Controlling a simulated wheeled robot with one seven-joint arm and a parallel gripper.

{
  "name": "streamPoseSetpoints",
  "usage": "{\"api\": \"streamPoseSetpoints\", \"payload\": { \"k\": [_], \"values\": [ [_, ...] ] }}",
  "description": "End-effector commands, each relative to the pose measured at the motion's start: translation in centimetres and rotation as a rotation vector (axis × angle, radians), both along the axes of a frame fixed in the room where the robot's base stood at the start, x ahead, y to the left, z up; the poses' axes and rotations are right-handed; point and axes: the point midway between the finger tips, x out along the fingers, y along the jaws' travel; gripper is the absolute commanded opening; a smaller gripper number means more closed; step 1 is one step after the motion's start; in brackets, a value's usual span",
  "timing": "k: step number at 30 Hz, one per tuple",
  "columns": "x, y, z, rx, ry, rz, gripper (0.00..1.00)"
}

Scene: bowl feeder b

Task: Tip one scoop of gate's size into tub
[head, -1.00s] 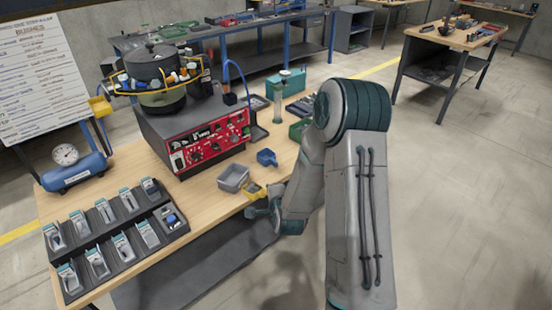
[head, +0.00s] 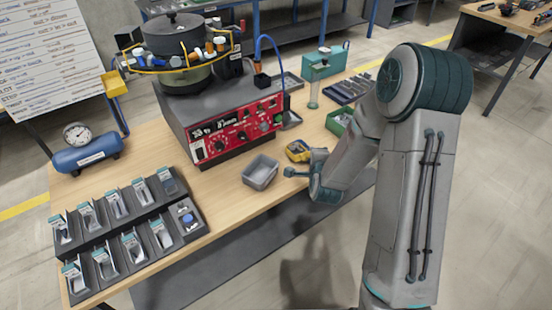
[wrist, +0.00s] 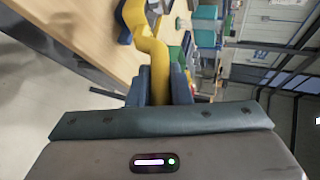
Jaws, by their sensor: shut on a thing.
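My gripper (head: 306,168) is shut on a yellow scoop (head: 299,150). In the wrist view the scoop's bent yellow handle (wrist: 153,55) runs out between the two fingers (wrist: 160,86). In the head view the scoop is over the table's front part, right of the grey tub (head: 260,171); I cannot tell its height or what it holds. The tub stands open on the table, its inside looking empty. The bowl feeder (head: 178,50) stands behind, on a grey housing with a red control panel (head: 240,128). Its gate is not clear to me.
Two dark racks of card-fronted bins (head: 130,225) fill the table's left end. A blue air tank (head: 88,152) stands behind them. A green tray (head: 338,122) and a clear cylinder (head: 314,92) stand at the right. Bare wood (head: 225,185) lies left of the tub.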

Motion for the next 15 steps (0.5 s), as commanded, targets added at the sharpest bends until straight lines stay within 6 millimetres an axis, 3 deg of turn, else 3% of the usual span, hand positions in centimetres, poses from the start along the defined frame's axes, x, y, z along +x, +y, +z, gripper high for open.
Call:
{"api": "streamPoseSetpoints", "payload": {
  "k": [2, 9, 15],
  "values": [
    [-0.1, 2.4, -0.3, 0.01, -0.03, -0.001, 0.0],
    [-2.0, 8.4, 1.8, 0.048, -0.104, -0.038, 0.0],
    [-4.2, 11.2, 2.9, 0.065, -0.14, -0.062, 0.0]
  ]
}}
